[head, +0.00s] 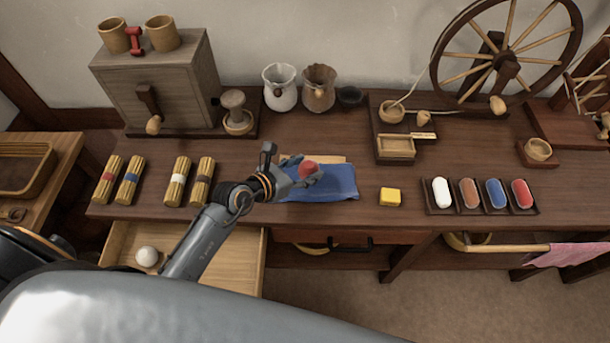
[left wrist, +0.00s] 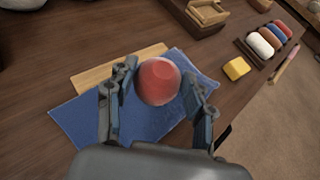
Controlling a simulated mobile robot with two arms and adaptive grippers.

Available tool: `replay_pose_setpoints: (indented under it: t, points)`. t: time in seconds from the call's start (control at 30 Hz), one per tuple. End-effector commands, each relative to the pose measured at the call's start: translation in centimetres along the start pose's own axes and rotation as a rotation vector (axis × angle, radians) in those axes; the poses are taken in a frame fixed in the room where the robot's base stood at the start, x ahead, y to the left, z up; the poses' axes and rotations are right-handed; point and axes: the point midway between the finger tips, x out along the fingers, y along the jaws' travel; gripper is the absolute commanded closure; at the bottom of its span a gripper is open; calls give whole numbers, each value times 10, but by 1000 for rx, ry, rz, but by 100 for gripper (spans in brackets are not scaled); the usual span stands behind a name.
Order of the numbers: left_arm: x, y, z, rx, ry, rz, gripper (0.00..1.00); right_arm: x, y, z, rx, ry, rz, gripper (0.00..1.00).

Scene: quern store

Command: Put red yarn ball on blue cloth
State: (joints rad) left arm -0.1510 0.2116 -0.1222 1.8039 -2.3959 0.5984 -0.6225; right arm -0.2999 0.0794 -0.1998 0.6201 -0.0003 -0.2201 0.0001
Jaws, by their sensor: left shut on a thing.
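The red yarn ball (head: 308,169) is between the fingers of my left gripper (head: 303,174), which is shut on it. In the left wrist view the ball (left wrist: 158,81) shows between the two fingers (left wrist: 158,95), over the blue cloth (left wrist: 75,122). The blue cloth (head: 335,184) lies on the table, partly over a pale wooden board (left wrist: 120,68). The gripper hides part of the cloth's left side. Whether the ball touches the cloth I cannot tell. My right gripper is not in view.
A yellow block (head: 390,197) lies right of the cloth. A dark tray (head: 484,210) with white, brown, blue and red pieces is further right. Straw bundles (head: 130,181) lie at the left. An open drawer (head: 247,262) holds a white ball (head: 147,256). A spinning wheel (head: 507,48) stands behind.

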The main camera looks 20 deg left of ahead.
Motion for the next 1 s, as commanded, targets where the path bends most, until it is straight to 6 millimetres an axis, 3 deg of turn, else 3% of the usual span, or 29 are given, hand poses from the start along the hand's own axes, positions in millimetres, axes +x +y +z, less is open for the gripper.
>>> replay_pose_setpoints:
  t: [0.23,0.93,0.97,1.0]
  points:
    - [17,2,-28,1,2,0,78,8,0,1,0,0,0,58]
    - [23,2,-44,2,8,0,78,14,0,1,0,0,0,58]
    - [23,2,-44,2,9,0,43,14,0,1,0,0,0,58]
    - [22,2,-45,2,10,0,35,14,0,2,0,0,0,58]
